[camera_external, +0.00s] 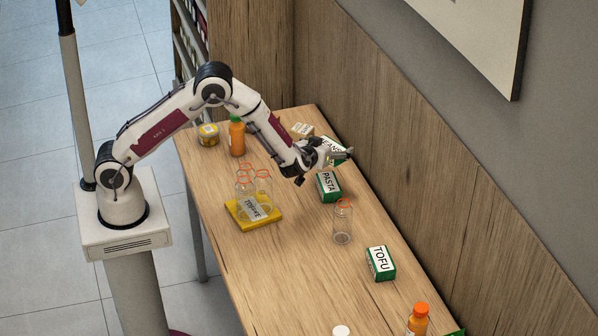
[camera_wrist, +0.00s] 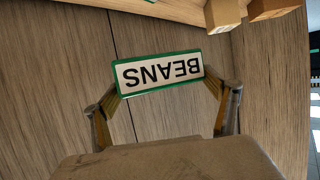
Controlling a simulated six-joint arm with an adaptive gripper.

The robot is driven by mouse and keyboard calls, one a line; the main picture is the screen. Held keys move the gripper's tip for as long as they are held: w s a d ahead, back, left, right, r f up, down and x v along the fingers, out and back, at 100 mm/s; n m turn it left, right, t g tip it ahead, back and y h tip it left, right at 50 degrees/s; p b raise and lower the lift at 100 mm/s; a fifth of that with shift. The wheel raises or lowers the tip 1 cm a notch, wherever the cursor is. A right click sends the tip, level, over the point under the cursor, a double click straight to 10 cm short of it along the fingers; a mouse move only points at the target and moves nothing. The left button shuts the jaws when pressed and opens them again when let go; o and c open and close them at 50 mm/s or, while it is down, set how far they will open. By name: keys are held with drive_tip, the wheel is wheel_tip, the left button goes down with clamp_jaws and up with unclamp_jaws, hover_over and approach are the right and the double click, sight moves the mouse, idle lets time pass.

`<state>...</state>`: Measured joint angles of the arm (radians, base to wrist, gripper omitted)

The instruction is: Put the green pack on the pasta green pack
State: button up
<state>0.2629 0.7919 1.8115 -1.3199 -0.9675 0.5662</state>
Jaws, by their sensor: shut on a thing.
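My gripper (camera_external: 328,157) points toward the wall and is shut on a green pack (camera_external: 339,146) with a white BEANS label. The gripper partly hides this pack in the external view. In the wrist view the BEANS pack (camera_wrist: 160,73) sits between both fingers, its label upside down and slightly tilted. It appears held clear of the table. The pasta green pack (camera_external: 329,187) stands on the table just below and in front of my gripper, its PASTA label showing.
A clear bottle (camera_external: 343,222) and a green TOFU pack (camera_external: 380,263) stand nearer the camera. An orange juice bottle (camera_external: 237,137) and a small box (camera_external: 302,130) are behind. The wood wall (camera_external: 400,150) is close.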

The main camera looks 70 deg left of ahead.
drive_tip(key=shift+f, duration=0.1)
hover_over(329, 182)
drive_tip(key=shift+f, duration=2.95)
drive_tip(key=shift+f, duration=1.9)
drive_tip(key=shift+f, duration=0.15)
drive_tip(key=o, duration=1.2)
drive_tip(key=shift+c, duration=0.2)
